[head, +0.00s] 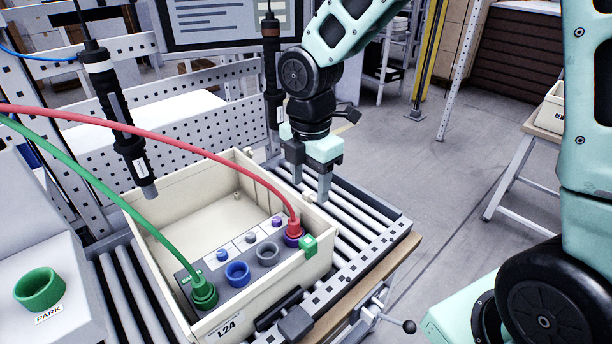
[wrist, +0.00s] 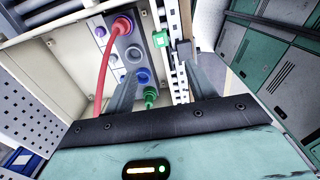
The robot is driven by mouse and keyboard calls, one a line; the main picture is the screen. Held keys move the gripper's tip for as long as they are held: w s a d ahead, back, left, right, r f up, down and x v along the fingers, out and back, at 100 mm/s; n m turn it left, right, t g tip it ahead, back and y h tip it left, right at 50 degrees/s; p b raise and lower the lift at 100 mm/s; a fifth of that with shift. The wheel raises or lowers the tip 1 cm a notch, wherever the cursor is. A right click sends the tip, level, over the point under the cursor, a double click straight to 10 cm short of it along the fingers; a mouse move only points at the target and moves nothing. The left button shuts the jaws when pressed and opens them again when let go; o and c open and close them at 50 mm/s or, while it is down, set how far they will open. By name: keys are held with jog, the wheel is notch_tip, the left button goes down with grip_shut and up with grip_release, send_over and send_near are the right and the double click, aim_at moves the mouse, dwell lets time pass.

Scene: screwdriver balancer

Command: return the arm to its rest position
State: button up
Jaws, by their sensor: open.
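My gripper (head: 311,182) points down beside the right wall of the beige bin (head: 172,183), over the roller conveyor. Its fingers are apart with nothing between them; they also show spread in the wrist view (wrist: 160,72). My arm (head: 345,30) reaches in from the upper right of the head view. Inside the bin is a grey panel with several sockets. A red hose (head: 150,137) ends in a red plug at the panel's right end. A green hose (head: 105,195) ends in a green plug (head: 203,293) at its left end.
The roller conveyor (head: 345,212) carries the bin labelled L24. Two black screwdrivers hang down, one (head: 128,140) above the bin's left side, one (head: 271,75) close left of my gripper. A green PARK ring (head: 40,289) is at left. Open floor (head: 440,175) lies to the right.

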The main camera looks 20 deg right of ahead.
jog(key=s+a+m+b, duration=0.1)
jog(key=s+a+m, duration=0.2)
jog(key=s+m, duration=0.4)
jog(key=s+a+m+b, duration=0.2)
jog(key=s+m, duration=0.4)
jog(key=s, duration=0.7)
jog(key=shift+a+f+m+y, duration=0.15)
jog(key=shift+a+m+y, duration=0.2)
jog(key=shift+a, duration=0.45)
